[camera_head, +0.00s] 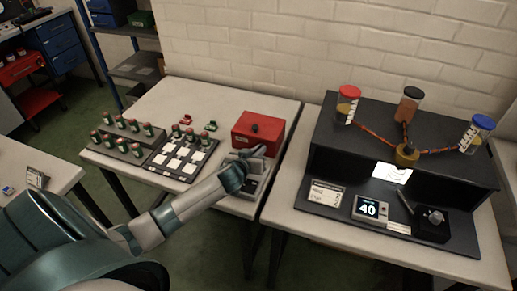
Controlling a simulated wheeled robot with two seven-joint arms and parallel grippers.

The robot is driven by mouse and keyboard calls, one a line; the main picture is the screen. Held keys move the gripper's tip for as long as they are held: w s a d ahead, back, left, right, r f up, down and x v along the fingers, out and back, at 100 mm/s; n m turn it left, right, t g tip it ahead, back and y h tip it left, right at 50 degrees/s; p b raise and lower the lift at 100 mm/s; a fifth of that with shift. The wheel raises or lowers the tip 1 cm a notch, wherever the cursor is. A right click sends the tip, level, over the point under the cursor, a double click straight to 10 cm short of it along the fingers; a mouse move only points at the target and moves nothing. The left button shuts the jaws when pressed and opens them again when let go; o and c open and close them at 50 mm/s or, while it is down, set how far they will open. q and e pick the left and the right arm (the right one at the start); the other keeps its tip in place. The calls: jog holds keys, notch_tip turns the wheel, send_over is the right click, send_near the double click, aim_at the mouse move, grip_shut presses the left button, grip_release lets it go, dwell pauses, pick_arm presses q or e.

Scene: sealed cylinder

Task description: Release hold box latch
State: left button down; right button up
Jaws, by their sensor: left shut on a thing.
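A red box (259,127) with a dark knob on its lid stands near the right edge of the middle table. My left gripper (258,152) reaches in from the lower left to the front of this box. Its fingers are shut at the box's lower front, where the latch would be. The fingers cover the latch, so its shape and position are hidden. The lid looks closed. My right gripper is not in view.
A grey device (252,188) lies under my left gripper. Left of it are a board with white squares (180,158) and a rack of green vials (121,145).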

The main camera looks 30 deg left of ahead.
pick_arm(q)
jog(key=shift+m+y, duration=0.4)
jog(key=shift+m, duration=0.3)
jog(key=c, duration=1.8)
grip_release()
jog(key=shift+c, duration=0.2)
jog(key=shift+s+d, duration=0.1)
jog(key=shift+s+d+r, duration=0.1)
jog(key=shift+s+r, duration=0.1)
jog(key=shift+s, duration=0.25)
jog(key=b+v, duration=0.2)
jog(key=v, duration=1.3)
jog(key=shift+r+b, duration=0.15)
jog(key=shift+b, duration=0.25)
jog(key=shift+s+d+r, duration=0.15)
jog(key=shift+s+r, duration=0.15)
jog(key=shift+s, duration=0.15)
